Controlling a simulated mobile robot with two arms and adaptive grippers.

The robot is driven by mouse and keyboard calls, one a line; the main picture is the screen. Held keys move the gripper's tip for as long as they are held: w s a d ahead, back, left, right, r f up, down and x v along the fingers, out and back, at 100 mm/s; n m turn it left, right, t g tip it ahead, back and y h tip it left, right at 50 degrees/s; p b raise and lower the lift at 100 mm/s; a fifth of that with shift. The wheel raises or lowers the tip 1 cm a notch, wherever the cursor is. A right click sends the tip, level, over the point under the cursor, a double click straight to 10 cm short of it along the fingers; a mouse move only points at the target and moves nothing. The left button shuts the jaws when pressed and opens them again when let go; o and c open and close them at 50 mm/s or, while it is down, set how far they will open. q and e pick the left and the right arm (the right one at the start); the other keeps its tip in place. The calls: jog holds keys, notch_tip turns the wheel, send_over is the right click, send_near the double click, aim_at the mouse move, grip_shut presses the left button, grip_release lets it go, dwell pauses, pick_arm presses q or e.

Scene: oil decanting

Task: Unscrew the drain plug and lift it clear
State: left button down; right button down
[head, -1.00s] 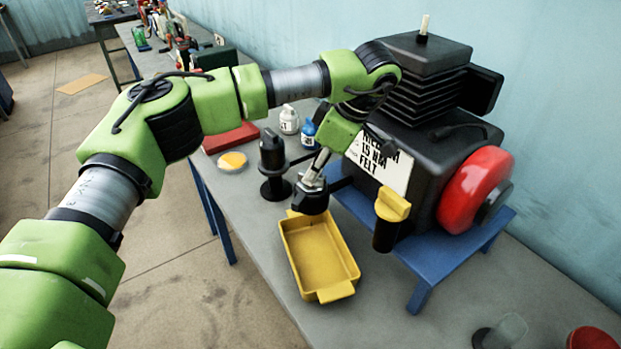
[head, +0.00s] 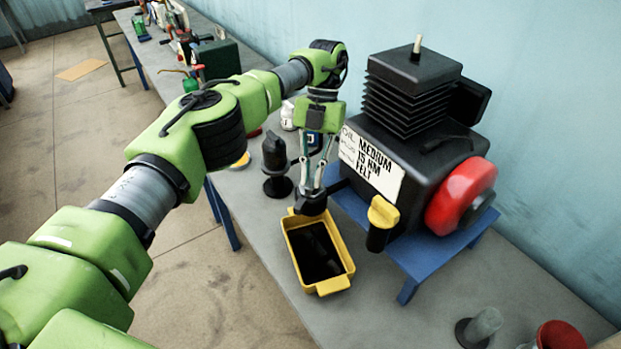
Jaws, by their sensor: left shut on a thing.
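A black engine-like unit (head: 420,140) with a ribbed top and a red round side cover stands on a blue stand (head: 412,270). A yellow tray (head: 322,287) sits on the bench in front of it, its bottom covered by something dark and glossy like oil. My left gripper (head: 311,203) points down over the tray's far end, beside the low front of the unit. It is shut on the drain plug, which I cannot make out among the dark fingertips. I cannot tell whether the plug is clear of its hole. My right gripper is not in view.
A black upright fitting (head: 276,168) stands left of the gripper. A yellow-capped black spout (head: 382,213) sticks out right of it. A white sign (head: 371,167) reads "MEDIUM 15 NM FELT". A clear cup (head: 483,325) and a red container (head: 560,336) stand at the front right.

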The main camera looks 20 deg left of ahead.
aim_at(311, 178)
pick_arm(q)
jog(key=shift+s+a+f+n+h+p, duration=0.15)
jog(key=shift+n+h+p, duration=0.15)
jog(key=shift+n+p, duration=0.35)
jog(key=shift+f+n, duration=0.15)
jog(key=shift+n, duration=0.2)
jog(key=c, duration=2)
grip_release()
jog(key=shift+r+p, duration=0.3)
jog(key=shift+r, duration=0.5)
jog(key=shift+r+p, duration=1.45)
jog(key=shift+r, duration=0.95)
jog(key=shift+f, duration=0.1)
